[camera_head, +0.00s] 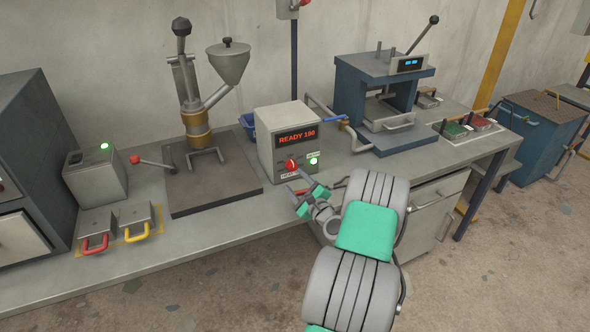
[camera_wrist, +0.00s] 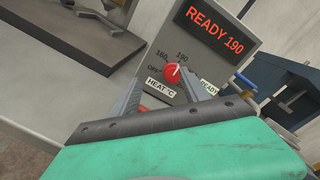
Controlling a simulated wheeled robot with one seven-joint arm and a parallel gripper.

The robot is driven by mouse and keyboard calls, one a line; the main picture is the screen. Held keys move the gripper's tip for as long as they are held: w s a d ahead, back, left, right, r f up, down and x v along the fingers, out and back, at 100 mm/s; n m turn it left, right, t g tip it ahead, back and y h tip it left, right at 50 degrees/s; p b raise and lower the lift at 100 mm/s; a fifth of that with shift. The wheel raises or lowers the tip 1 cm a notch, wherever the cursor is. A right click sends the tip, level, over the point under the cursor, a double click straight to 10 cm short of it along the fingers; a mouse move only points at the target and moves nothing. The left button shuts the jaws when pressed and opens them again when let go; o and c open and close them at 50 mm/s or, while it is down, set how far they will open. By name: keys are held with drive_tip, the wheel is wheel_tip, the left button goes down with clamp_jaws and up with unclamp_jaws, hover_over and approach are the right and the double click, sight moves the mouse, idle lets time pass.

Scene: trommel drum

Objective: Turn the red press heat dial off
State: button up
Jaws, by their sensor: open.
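The red heat dial (camera_head: 291,165) is on the front of a grey control box (camera_head: 283,130) on the bench. The display reads READY 190, and a green light (camera_head: 313,161) glows to the right of the dial. In the wrist view the dial (camera_wrist: 172,71) has OFF, 160 and 190 marks around it. Its white pointer is toward the upper right, near 190. My gripper (camera_head: 308,185) is open just in front of the box. In the wrist view its two fingers (camera_wrist: 168,90) reach toward the panel on either side of the dial; I cannot tell whether they touch it.
A press with a hopper (camera_head: 228,62) stands on a plate left of the box. A blue press (camera_head: 385,90) stands to the right. Red and yellow handled moulds (camera_head: 97,225) lie at the left front. A red-tipped lever (camera_head: 136,159) sticks out near the left press.

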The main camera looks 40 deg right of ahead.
sight(293, 168)
drive_tip(key=shift+s+d+f+m+h, duration=0.1)
drive_tip(key=shift+s+d+m+h, duration=0.25)
drive_tip(key=shift+d+m, duration=0.15)
drive_tip(key=shift+s+d+f+m+h, duration=0.1)
drive_tip(key=shift+s+d+m+h, duration=0.3)
drive_tip(key=shift+d, duration=0.15)
drive_tip(key=shift+w+d, duration=0.2)
drive_tip(key=shift+w, duration=0.15)
drive_tip(key=p+x, duration=0.1)
drive_tip(key=x, duration=0.6)
drive_tip(key=shift+a+p, duration=0.1)
drive_tip(key=shift+p, duration=0.25)
clamp_jaws()
